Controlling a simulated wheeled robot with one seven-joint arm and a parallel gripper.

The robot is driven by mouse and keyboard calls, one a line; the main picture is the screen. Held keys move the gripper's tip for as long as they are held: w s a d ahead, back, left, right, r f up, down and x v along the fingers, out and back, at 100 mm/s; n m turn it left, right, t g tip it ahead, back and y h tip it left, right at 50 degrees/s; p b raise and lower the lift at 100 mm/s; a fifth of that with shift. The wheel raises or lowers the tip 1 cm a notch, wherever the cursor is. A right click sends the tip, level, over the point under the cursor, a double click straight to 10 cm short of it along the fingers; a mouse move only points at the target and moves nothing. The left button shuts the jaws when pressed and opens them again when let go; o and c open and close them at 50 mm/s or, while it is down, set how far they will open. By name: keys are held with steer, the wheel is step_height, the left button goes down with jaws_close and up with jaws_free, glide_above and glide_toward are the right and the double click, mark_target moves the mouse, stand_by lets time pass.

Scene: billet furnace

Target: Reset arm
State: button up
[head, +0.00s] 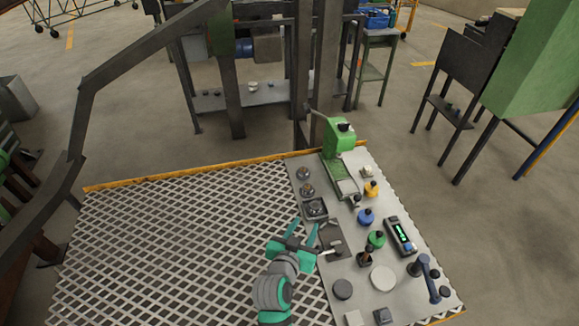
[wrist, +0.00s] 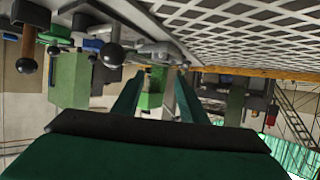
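My gripper (head: 304,228) is over the grated platform, beside the left edge of the grey control panel (head: 306,262). Its two teal fingers are spread apart, with nothing seen between them. In the wrist view the open fingers (wrist: 160,84) point away from the camera, and the picture appears upside down. A small lever with a pale knob (head: 335,247) stands close to the right of my gripper; I cannot tell whether they touch. A square fitting with a round dark top (head: 315,209) sits just beyond the fingertips.
The panel holds a green press-like device (head: 337,140), yellow (head: 371,188), blue (head: 366,216) and green (head: 376,239) knobs, a display box (head: 401,236) and a dark blue lever (head: 428,277). The grating (head: 180,235) to the left is clear. A dark rail (head: 140,60) runs along the left.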

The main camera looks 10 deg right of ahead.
steer(key=shift+f, duration=0.1)
